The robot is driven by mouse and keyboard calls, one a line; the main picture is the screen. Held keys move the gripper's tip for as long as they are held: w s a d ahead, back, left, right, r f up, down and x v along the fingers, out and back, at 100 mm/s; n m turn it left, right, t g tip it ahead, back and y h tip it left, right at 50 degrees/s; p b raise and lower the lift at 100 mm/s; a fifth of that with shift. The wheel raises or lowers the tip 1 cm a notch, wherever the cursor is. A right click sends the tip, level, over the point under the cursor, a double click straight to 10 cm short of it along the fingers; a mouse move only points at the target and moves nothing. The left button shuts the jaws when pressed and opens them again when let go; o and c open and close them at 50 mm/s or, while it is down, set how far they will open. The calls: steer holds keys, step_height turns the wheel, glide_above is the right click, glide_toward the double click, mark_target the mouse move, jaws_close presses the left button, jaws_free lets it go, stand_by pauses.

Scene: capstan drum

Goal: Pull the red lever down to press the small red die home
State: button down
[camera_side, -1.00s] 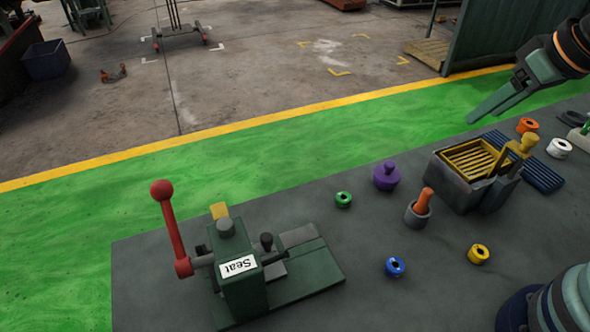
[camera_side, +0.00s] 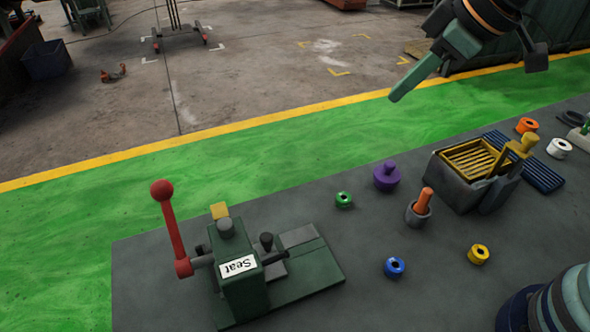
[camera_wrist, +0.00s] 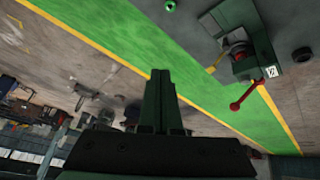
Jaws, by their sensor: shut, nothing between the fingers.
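The red lever (camera_side: 173,230) stands nearly upright at the left side of the green press labelled "Seat" (camera_side: 247,290), its ball knob at the top. The lever also shows in the wrist view (camera_wrist: 250,94), beside the press (camera_wrist: 246,66). My gripper (camera_side: 395,96) is shut and empty, high up, well to the right of the lever and apart from it. Its closed fingers show in the wrist view (camera_wrist: 163,75). I cannot make out the small red die for certain; a reddish patch shows at the press in the wrist view.
On the grey bench stand a purple knobbed piece (camera_side: 386,176), an orange peg in a grey cup (camera_side: 419,212), a slatted yellow box (camera_side: 470,185) and several coloured rings, including a green one (camera_side: 344,199) and a blue one (camera_side: 395,267). The air between my gripper and the lever looks clear.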

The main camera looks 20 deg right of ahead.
steer(key=s+a+n+y, duration=0.1)
steer(key=a+n, duration=0.3)
steer(key=a, duration=0.5)
steer(key=s+a+n+g+y, duration=0.1)
steer(key=s+a+n, duration=0.2)
steer(key=a, duration=0.7)
steer(key=s+a+n+y, duration=0.1)
steer(key=a+n, duration=0.3)
steer(key=a, duration=0.5)
steer(key=shift+s+a+n+g+y, duration=0.3)
steer(key=shift+s+n+g, duration=0.1)
steer(key=shift+s, duration=0.1)
glide_toward(163, 206)
step_height(163, 206, down, 4)
steer(key=s+a, duration=0.2)
steer(key=w, duration=0.3)
steer(key=shift+w+a+f, duration=0.2)
steer(key=shift+w+a, duration=0.05)
steer(key=shift+a, duration=0.15)
